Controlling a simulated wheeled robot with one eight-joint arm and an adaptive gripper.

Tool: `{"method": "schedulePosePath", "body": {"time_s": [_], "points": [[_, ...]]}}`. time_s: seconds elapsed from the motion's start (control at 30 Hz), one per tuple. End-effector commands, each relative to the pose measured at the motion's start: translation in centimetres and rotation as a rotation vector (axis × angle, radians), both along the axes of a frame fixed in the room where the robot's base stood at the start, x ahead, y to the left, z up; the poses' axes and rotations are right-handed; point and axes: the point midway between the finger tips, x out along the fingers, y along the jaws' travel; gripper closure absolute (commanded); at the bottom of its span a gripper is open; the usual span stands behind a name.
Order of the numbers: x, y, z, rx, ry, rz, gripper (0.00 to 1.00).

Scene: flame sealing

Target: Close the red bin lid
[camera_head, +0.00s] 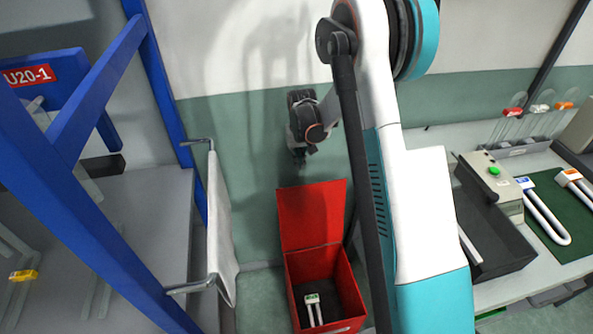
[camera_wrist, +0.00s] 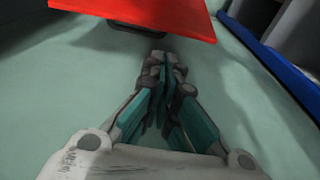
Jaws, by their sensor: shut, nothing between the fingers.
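The red bin (camera_head: 355,299) stands on the floor in the middle of the head view, with its red lid (camera_head: 311,213) raised upright at the back. A white U-shaped item with a green label (camera_head: 312,299) lies inside the bin. My gripper (camera_head: 299,155) is above and behind the raised lid, near the wall. In the wrist view, my gripper (camera_wrist: 166,62) is shut and empty, with its fingertips just short of the red lid (camera_wrist: 165,15). Whether it touches the lid cannot be told.
A blue-framed rack (camera_head: 100,90) stands on the left, with a white panel on a metal frame (camera_head: 220,225) beside the bin. On the right, a white bench (camera_head: 510,285) holds a dark tray (camera_head: 505,255) and a green mat (camera_head: 563,238). The wall is close behind.

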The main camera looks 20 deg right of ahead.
Motion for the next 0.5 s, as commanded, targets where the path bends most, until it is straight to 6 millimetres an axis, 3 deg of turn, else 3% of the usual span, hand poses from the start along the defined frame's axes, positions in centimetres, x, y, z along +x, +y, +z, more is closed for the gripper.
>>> {"method": "schedulePosePath", "body": {"time_s": [0.27,0.5], "points": [[0.3,-0.2,-2.7,0.001,0.005,-0.002,1.0],[0.9,-0.3,-7.0,0.001,0.005,-0.002,1.0]]}}
